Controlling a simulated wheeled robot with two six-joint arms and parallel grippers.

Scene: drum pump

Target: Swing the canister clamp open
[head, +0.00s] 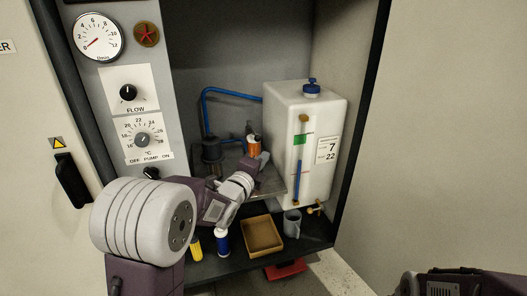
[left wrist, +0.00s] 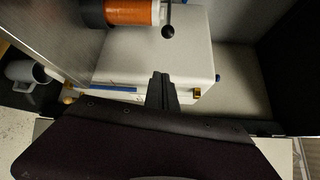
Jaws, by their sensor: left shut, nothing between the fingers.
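An orange canister with a dark top (head: 253,146) stands on the shelf inside the cabinet; in the left wrist view its orange ribbed side (left wrist: 128,12) shows at the top edge. A thin dark lever with a black ball knob (left wrist: 168,32) is beside it; I cannot tell whether this belongs to the clamp. My left gripper (head: 262,160) is close to the canister in the head view. In the left wrist view its fingers (left wrist: 160,80) are shut and empty, apart from the knob. The clamp itself is mostly hidden or too small to tell.
A white tank (head: 320,125) with a blue cap stands right of the canister. A blue pipe (head: 228,94) runs behind. Below are a tan tray (head: 262,234), a grey mug (head: 292,223) and a blue bottle (head: 222,242). The control panel (head: 128,92) is at left.

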